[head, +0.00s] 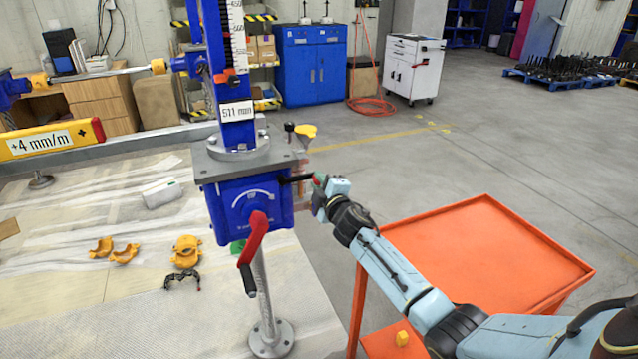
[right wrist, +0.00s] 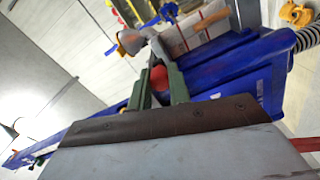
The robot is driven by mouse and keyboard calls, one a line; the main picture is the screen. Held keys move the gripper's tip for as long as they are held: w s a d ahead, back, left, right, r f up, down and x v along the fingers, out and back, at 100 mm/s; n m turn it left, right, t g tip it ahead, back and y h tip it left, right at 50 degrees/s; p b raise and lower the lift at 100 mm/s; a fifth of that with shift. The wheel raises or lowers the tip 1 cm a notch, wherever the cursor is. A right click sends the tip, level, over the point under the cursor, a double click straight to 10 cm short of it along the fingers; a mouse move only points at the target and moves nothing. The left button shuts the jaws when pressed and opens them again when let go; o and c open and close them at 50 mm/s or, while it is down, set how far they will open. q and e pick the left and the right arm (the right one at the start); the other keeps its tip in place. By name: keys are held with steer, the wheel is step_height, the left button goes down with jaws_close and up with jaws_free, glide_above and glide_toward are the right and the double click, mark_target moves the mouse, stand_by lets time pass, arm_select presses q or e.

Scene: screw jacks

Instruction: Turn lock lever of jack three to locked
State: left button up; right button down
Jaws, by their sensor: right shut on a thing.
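A blue screw jack (head: 240,195) stands upright on a round-footed post, with a scale column and a "511 mm" label. I cannot read a jack number on it. A dark lever (head: 294,179) sticks out from the right side of its housing, roughly level. My right gripper (head: 320,184) is at the lever's outer end. In the right wrist view the gripper (right wrist: 159,88) is shut on the lever's red knob (right wrist: 158,74), which sits between its green fingers. The fingers partly hide the knob. My left gripper is not in view.
A red crank handle (head: 254,238) hangs on the jack's front. An orange cart (head: 480,265) stands under my right arm. A yellow level bar (head: 50,138) is at far left. Open floor lies behind the cart.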

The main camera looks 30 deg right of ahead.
steer(key=shift+r, duration=0.1)
steer(key=c, duration=1.3)
jaws_free()
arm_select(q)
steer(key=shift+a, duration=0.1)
arm_select(e)
steer(key=shift+s, duration=0.1)
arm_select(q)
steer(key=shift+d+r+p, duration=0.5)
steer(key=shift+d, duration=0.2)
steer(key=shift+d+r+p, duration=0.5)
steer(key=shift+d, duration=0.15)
arm_select(e)
steer(key=s+a, duration=0.2)
steer(key=s, duration=1.1)
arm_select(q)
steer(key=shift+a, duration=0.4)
